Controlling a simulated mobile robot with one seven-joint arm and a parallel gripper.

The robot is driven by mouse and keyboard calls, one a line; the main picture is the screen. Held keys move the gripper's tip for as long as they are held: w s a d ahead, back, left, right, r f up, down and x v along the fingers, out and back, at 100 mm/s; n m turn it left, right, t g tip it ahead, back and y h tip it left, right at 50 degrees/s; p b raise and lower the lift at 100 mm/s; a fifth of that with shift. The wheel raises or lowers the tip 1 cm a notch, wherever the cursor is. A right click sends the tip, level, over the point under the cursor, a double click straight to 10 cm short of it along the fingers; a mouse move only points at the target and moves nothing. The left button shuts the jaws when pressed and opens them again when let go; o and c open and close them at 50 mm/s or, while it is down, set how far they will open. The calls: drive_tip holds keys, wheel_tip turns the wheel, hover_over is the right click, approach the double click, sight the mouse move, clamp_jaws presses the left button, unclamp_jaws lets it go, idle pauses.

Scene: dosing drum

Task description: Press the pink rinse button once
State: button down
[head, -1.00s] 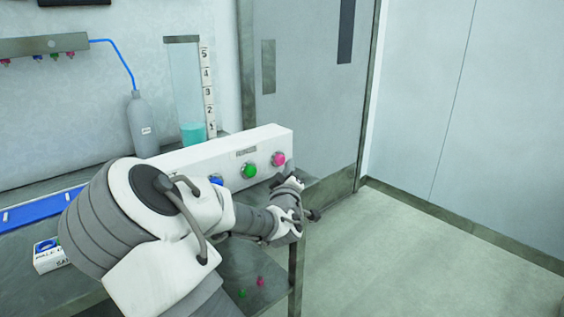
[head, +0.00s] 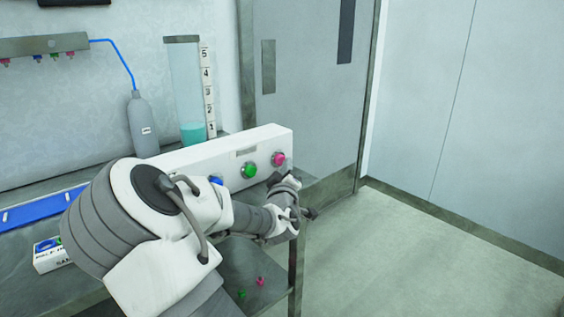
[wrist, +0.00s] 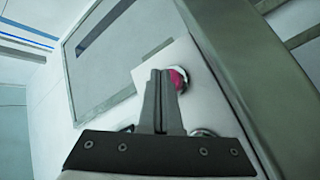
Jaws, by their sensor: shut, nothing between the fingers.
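The pink rinse button (head: 278,159) is at the right end of the white button panel (head: 225,150), in a metal ring. The green button (head: 249,170) is left of it, and the blue button (head: 216,181) is further left, partly hidden by my arm. My gripper (head: 287,167) is just in front of and slightly below the pink button. In the wrist view, my gripper's fingers (wrist: 160,74) are shut and empty, with their tips beside the pink button (wrist: 179,79) and covering its edge. I cannot tell whether they touch it.
A clear cylinder (head: 186,90) with turquoise liquid and a number scale stands behind the panel, beside a grey bottle (head: 143,125). A blue strip (head: 40,209) and a small labelled box (head: 48,255) are at left. Open floor lies right of the table.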

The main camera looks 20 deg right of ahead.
drive_tip(key=shift+w+a, duration=0.15)
drive_tip(key=shift+w, duration=0.35)
idle(0.6)
drive_tip(key=shift+s, duration=0.1)
drive_tip(key=shift+s+d, duration=0.3)
drive_tip(key=shift+s, duration=0.5)
drive_tip(key=s, duration=0.1)
drive_tip(key=s+d, duration=0.1)
drive_tip(key=s, duration=0.2)
drive_tip(key=shift+s+d, duration=0.35)
drive_tip(key=shift+s, duration=0.1)
idle(0.7)
